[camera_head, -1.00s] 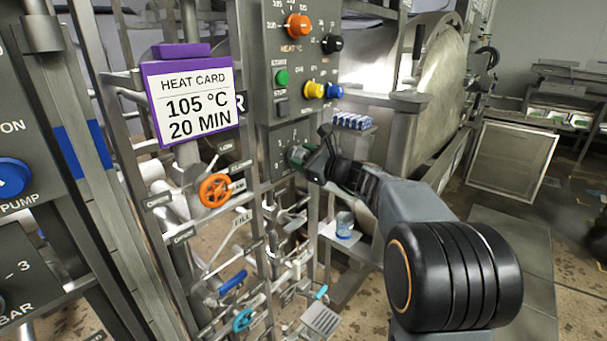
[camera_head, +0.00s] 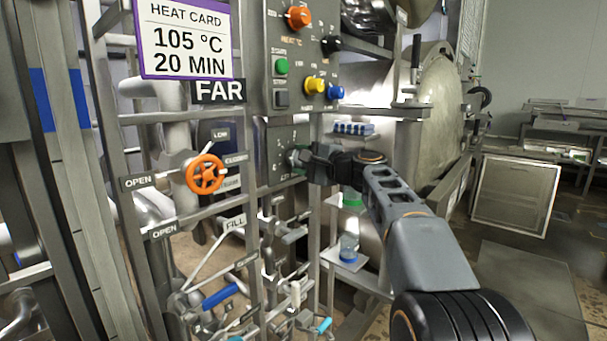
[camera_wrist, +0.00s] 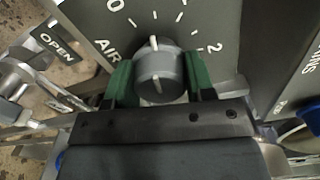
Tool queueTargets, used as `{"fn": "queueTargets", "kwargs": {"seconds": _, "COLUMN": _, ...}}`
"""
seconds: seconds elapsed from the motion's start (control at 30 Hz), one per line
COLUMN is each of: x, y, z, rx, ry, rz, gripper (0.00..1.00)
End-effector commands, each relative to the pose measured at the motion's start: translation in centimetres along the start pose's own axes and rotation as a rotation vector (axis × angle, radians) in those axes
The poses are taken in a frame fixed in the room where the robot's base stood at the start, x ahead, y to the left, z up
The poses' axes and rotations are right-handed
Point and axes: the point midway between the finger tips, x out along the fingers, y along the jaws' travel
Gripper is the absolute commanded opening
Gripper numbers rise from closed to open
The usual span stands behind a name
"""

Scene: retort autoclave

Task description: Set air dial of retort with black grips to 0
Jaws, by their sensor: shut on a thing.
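The air dial (camera_wrist: 158,70) is a grey round knob with a white pointer line, on a dark panel marked AIR, in the wrist view. Its pointer line points nearly straight up in the picture, between the 0 at upper left and the 2 at right. My gripper (camera_wrist: 160,80) is shut on the knob, with one green finger on each side. In the head view my gripper (camera_head: 300,158) is at the small lower panel (camera_head: 280,140), where it mostly hides the dial. The retort (camera_head: 440,115) behind has a black grip (camera_head: 416,50) on an upright handle.
The upper panel holds an orange knob (camera_head: 299,17), a black knob (camera_head: 331,45), a yellow knob (camera_head: 315,86) and a blue knob (camera_head: 335,92). An orange handwheel (camera_head: 205,174) and pipework stand left. A heat card (camera_head: 185,40) hangs above a FAR sign (camera_head: 219,91).

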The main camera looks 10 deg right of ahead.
Motion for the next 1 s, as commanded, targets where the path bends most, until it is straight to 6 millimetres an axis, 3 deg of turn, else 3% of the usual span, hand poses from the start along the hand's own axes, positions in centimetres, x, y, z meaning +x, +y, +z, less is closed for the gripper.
{"fn": "queueTargets", "kwargs": {"seconds": 0.5, "x": 0.01, "y": 0.26, "z": -0.04, "rx": -0.370, "ry": -0.001, "rz": -0.001, "gripper": 0.26}}
{"fn": "queueTargets", "kwargs": {"seconds": 1.0, "x": 0.02, "y": 0.05, "z": -0.02, "rx": -0.474, "ry": 0.000, "rz": 0.000, "gripper": 0.26}}
